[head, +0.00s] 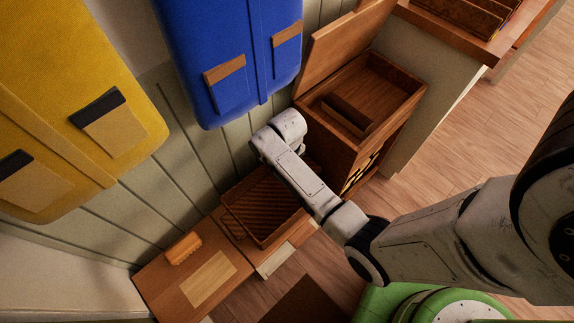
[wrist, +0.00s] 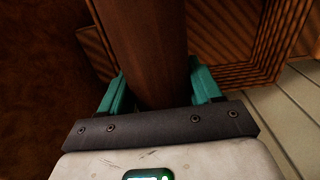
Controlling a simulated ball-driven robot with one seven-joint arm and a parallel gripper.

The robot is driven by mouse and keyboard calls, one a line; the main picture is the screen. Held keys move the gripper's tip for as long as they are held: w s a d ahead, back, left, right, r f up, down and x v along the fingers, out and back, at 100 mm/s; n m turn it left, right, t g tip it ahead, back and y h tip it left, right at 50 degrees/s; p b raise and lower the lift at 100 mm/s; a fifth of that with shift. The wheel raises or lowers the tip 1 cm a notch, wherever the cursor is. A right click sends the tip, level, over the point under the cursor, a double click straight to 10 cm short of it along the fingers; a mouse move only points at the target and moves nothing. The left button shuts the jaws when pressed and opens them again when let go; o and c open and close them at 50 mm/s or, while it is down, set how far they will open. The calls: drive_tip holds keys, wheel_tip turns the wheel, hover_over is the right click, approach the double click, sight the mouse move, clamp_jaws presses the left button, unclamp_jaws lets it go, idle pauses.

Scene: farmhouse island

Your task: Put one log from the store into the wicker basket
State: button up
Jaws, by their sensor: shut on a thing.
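My gripper (wrist: 158,88) has its teal fingers on both sides of a dark brown round log (wrist: 146,35) and is shut on it. The log runs away from the gripper to the top of the wrist view. The wicker basket (head: 284,226) stands on a low wooden bench by the wall, and its ribbed inside shows empty where visible. The basket (wrist: 235,74) also shows behind and to the right of the log in the wrist view; the height gap cannot be told. In the head view my arm hides the gripper and log.
A wooden chest (head: 391,117) with its lid raised stands right of the basket, with a dark piece inside. Blue (head: 236,50) and yellow (head: 70,100) hanging bags are on the wall. An orange-brown brush-like object (head: 184,249) lies left of the basket. Open floor (head: 440,150) is at right.

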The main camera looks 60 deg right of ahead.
drive_tip(key=shift+f+b, duration=3.6)
drive_tip(key=shift+f, duration=2.8)
drive_tip(key=shift+f+b, duration=0.35)
drive_tip(key=shift+f, duration=0.2)
drive_tip(key=o, duration=1.4)
wheel_tip(320, 180, up, 11)
drive_tip(key=p, duration=0.2)
drive_tip(key=shift+f+p, duration=0.1)
drive_tip(key=shift+p, duration=0.3)
drive_tip(key=s+a+r+n+p, duration=0.1)
drive_tip(key=s+a+r, duration=0.2)
drive_tip(key=s+r, duration=0.1)
drive_tip(key=s+a+r+n+p, duration=0.1)
drive_tip(key=s+a+r+p, duration=0.1)
drive_tip(key=s+a+r, duration=0.2)
drive_tip(key=s+a+r+t+p, duration=0.1)
drive_tip(key=s+a+r, duration=0.3)
drive_tip(key=s+r, duration=0.1)
drive_tip(key=shift+s+a+r+n+p, duration=0.2)
drive_tip(key=shift+s+r+n+p, duration=0.2)
drive_tip(key=shift+r, duration=0.15)
